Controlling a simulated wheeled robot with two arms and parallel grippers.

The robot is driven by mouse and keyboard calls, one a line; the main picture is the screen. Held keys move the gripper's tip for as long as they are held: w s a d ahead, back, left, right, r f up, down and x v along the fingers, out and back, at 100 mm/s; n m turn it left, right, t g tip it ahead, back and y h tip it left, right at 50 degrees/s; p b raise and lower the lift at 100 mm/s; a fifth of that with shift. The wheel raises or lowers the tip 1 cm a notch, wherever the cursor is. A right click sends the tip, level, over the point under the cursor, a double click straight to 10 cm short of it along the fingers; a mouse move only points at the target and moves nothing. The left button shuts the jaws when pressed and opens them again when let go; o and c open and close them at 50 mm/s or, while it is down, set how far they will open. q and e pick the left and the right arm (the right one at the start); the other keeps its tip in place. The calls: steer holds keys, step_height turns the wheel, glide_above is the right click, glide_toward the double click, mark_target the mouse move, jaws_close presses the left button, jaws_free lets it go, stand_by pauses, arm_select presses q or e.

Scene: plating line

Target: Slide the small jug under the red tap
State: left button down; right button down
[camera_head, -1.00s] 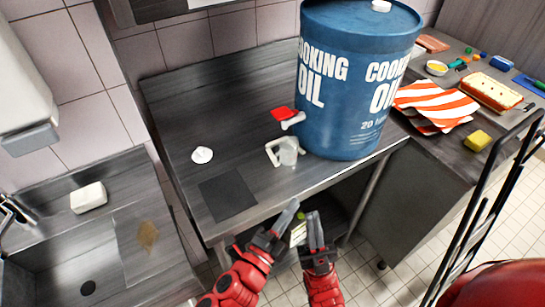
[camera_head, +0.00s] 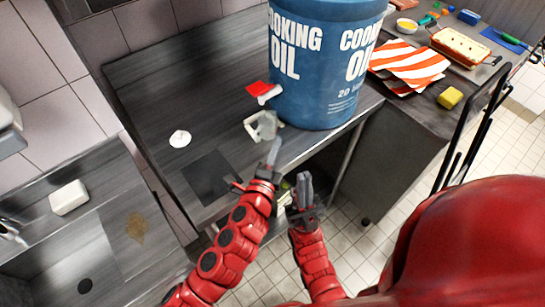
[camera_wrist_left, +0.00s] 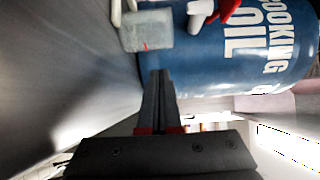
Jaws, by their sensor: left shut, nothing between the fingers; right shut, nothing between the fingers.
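The small jug (camera_head: 265,128), pale and translucent with a white handle, stands on the steel counter; it also shows in the left wrist view (camera_wrist_left: 148,32). The red tap (camera_head: 259,88) with its white spout sticks out from the blue cooking oil drum (camera_head: 318,75), just behind the jug in the head view. My left gripper (camera_head: 275,146) is shut and empty, its tips close to the jug's near right side; I cannot tell if they touch. In the left wrist view its shut fingers (camera_wrist_left: 159,80) point toward the jug. My right gripper (camera_head: 304,178) is shut and empty, lower, in front of the counter edge.
A dark square mat (camera_head: 209,178) and a small white object (camera_head: 180,138) lie on the counter left of the jug. A striped cloth (camera_head: 412,62) and a yellow sponge (camera_head: 450,97) lie to the right. The sink (camera_head: 60,265) is at left. The counter's back left is clear.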

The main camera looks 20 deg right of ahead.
mark_target(264, 130)
arm_select(q)
steer(key=shift+w+a+p, duration=0.2)
steer(key=shift+w, duration=0.55)
steer(key=shift+w+a+p, duration=0.2)
steer(key=shift+w, duration=0.5)
steer(key=shift+w+a+f, duration=0.1)
steer(key=shift+w+a, duration=0.1)
steer(key=shift+w, duration=0.75)
steer(key=shift+w+a, duration=0.15)
steer(key=shift+w, duration=0.8)
steer(key=shift+s, duration=0.1)
